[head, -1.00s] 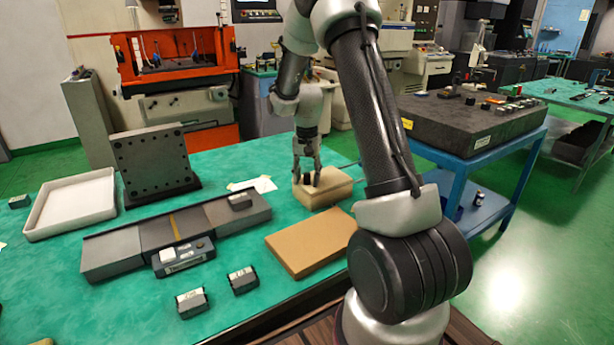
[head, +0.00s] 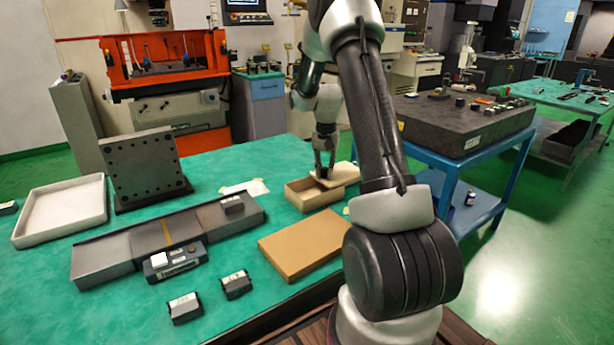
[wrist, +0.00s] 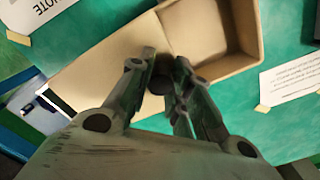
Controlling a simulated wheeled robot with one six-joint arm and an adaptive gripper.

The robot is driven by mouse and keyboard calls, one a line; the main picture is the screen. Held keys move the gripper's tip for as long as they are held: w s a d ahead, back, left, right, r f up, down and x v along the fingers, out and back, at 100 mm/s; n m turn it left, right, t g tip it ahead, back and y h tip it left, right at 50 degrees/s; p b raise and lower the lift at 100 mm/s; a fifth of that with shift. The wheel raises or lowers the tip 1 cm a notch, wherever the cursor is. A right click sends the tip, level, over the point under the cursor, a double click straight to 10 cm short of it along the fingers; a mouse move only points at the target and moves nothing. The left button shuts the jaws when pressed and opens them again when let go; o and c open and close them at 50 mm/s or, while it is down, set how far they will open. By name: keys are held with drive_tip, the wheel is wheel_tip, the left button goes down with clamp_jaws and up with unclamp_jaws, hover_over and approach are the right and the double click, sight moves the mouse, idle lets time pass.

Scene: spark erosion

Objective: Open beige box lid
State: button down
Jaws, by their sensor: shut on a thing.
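The beige box (head: 316,203) stands near the far right edge of the green table, with its inside partly exposed. Its lid (head: 347,174) is off to the right of the opening and looks raised and slightly tilted. My gripper (head: 324,172) is shut on the lid's dark knob. In the wrist view the open box (wrist: 238,63) shows at the upper right, its visible inside empty. The lid (wrist: 105,68) spreads to the left beneath my gripper (wrist: 165,75). The fingers partly hide the knob and the lid. Whether the lid still touches the box rim is unclear.
A flat brown box (head: 302,246) lies in front of the beige box. A long grey metal block (head: 130,249), a dark plate on a stand (head: 148,166) and a white tray (head: 60,212) are to the left. A blue cart with a dark slab (head: 465,125) stands at the right.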

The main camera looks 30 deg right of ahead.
sight(335, 174)
drive_tip(key=d, duration=0.4)
drive_tip(key=shift+w+d, duration=0.15)
drive_tip(key=shift+d, duration=0.1)
drive_tip(key=c, duration=1.3)
unclamp_jaws()
wheel_tip(335, 174, up, 12)
drive_tip(key=shift+r, duration=0.1)
